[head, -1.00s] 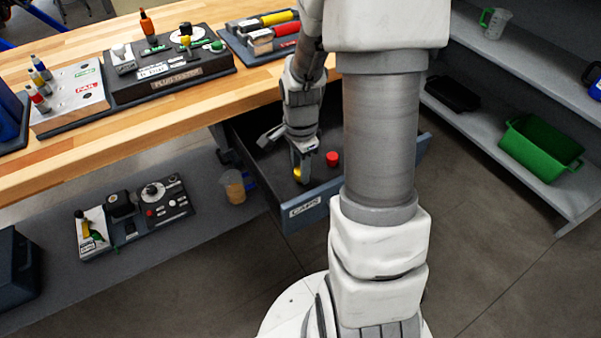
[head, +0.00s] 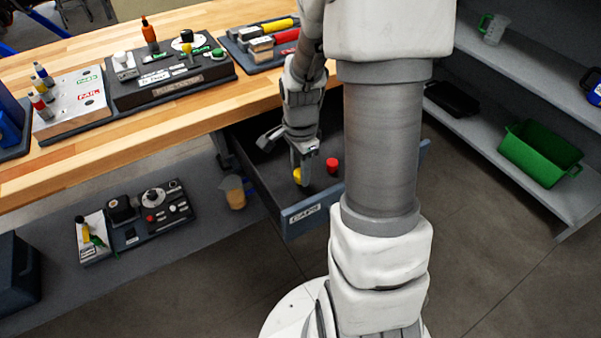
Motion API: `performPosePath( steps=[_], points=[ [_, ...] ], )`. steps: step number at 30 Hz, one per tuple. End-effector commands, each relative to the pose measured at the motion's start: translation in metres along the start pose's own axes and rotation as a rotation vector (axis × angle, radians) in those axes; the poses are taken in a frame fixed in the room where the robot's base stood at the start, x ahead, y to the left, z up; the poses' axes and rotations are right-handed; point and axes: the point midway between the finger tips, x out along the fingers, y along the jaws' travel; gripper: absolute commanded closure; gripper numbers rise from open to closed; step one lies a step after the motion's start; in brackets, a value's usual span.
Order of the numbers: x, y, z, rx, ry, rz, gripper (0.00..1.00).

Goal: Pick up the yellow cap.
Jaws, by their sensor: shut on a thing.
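The yellow cap (head: 297,175) is in the open drawer (head: 303,215) labelled CAPS, under the workbench. My gripper (head: 301,172) reaches down into the drawer and is shut on the yellow cap, with the fingers partly covering it. I cannot tell whether the cap touches the drawer floor. A red cap (head: 332,165) stands in the drawer just right of my gripper, apart from it.
The wooden workbench (head: 150,120) is above left, holding a plug tester (head: 170,75) and tool trays. Shelving with a green bin (head: 540,152) is at right.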

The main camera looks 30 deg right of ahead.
Motion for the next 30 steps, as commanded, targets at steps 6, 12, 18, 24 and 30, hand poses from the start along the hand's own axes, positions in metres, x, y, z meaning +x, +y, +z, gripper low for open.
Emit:
performPosePath(
  steps=[6,12,18,24,30],
  points=[
    [-0.040,0.005,-0.022,0.008,0.002,-0.004,1.00],
    [-0.067,0.018,-0.067,0.007,0.002,-0.004,1.00],
    [-0.085,0.028,-0.098,0.002,0.001,-0.002,1.00],
    [-0.092,0.032,-0.111,0.001,0.001,-0.002,1.00],
    [-0.093,0.032,-0.113,-0.001,0.001,-0.001,1.00]
  ],
)
